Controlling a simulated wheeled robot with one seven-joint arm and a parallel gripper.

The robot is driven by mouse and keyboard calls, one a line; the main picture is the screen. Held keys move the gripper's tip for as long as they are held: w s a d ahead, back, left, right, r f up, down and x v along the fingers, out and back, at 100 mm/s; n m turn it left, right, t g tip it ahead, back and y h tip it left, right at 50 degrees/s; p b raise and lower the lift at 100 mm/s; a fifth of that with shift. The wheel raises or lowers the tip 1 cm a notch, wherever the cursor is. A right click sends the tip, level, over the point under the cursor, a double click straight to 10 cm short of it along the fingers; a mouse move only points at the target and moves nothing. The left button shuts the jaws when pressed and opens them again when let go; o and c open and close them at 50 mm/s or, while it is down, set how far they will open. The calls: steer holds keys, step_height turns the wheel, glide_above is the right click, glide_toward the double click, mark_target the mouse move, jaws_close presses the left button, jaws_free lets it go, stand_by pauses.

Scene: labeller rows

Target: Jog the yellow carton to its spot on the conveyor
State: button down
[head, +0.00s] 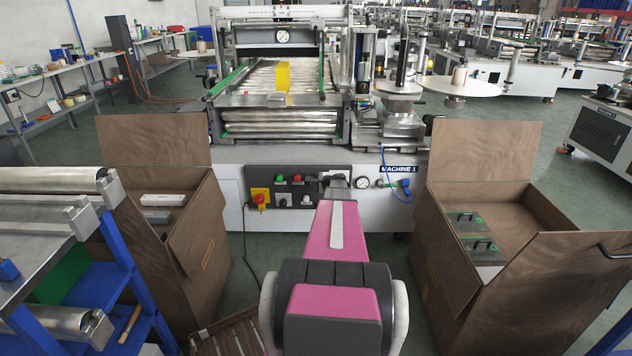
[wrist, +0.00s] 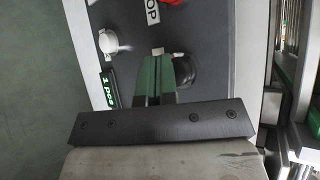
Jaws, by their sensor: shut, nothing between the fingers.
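The yellow carton (head: 283,77) stands upright on the roller conveyor (head: 250,80) of the machine, between green side rails. My gripper (wrist: 157,60) is shut and empty in front of the control panel (head: 285,186). In the wrist view a dark round button or knob (wrist: 186,70) sits just right of the fingertips, partly hidden by them. I cannot tell whether they touch it. A grey knob (wrist: 109,42) and a small green-lit display (wrist: 107,88) are to the left. A label ending in "OP" (wrist: 152,12) is above. In the head view my arm hides the fingertips.
An open brown box (head: 205,225) stands left of my arm and another (head: 475,270) stands right. A blue-framed bench (head: 45,225) is at the left edge. On the panel are a yellow-backed red stop button (head: 260,198) and smaller coloured buttons. A cable hangs below.

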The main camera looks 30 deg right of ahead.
steer(key=shift+w+d, duration=0.2)
steer(key=shift+w, duration=0.15)
stand_by(0.9)
steer(key=shift+s, duration=0.1)
steer(key=shift+s+a, duration=0.5)
steer(key=shift+s, duration=0.2)
steer(key=shift+s+a, duration=0.45)
steer(key=shift+s, duration=0.25)
steer(key=shift+s+a, duration=0.4)
steer(key=shift+s, duration=0.35)
steer(key=shift+s+a, duration=0.45)
steer(key=shift+s, duration=0.25)
stand_by(2.0)
steer(key=s+a, duration=0.2)
steer(key=s, duration=0.1)
steer(key=shift+s, duration=0.1)
stand_by(0.3)
